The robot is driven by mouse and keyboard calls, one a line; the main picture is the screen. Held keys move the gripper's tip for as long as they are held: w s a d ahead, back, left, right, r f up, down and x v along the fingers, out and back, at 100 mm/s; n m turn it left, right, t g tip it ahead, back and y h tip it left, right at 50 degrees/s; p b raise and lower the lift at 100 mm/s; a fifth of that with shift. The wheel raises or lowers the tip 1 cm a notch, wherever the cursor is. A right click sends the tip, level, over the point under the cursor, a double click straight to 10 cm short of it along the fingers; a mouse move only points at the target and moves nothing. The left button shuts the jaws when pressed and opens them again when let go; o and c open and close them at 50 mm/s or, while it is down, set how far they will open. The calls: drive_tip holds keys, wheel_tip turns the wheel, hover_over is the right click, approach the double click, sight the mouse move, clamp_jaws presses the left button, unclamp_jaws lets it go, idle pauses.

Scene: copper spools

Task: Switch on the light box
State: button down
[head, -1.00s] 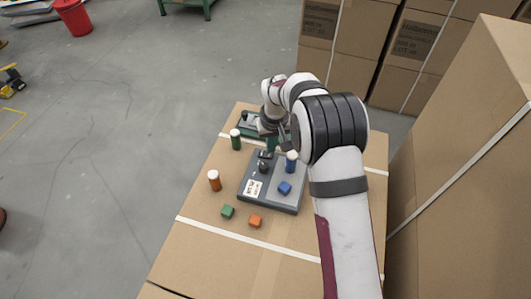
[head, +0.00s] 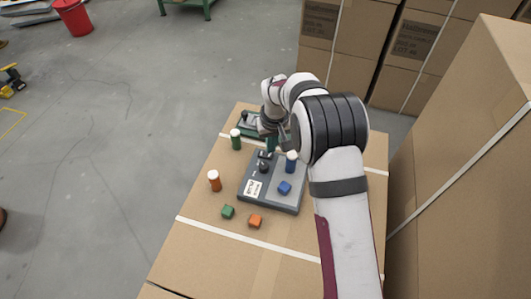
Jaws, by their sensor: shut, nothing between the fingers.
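A grey box (head: 286,207) with a pale panel, a white label (head: 254,188) and a small dark control (head: 263,167) stands on the cardboard surface; I take it for the light box. A blue cube (head: 285,188) sits on its pale panel, and a blue bottle with a white cap (head: 291,165) stands at its right back part. My gripper (head: 266,153) is shut and empty, over or just behind the box's back edge near the control. Its fingertips are small and dark here, so I cannot tell whether they touch anything. Whether the panel is lit is unclear.
A dark green device (head: 247,127) lies behind, partly hidden by my arm. A green bottle (head: 235,139) and an orange bottle (head: 214,181) stand left of the box. A green cube (head: 227,212) and an orange cube (head: 255,221) lie in front. Tall cartons (head: 465,170) stand right.

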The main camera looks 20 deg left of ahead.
sight(271, 155)
drive_tip(key=shift+f, duration=0.9)
idle(0.7)
wheel_tip(271, 155, up, 7)
drive_tip(key=shift+f, duration=0.2)
drive_tip(key=shift+r, duration=0.2)
idle(0.3)
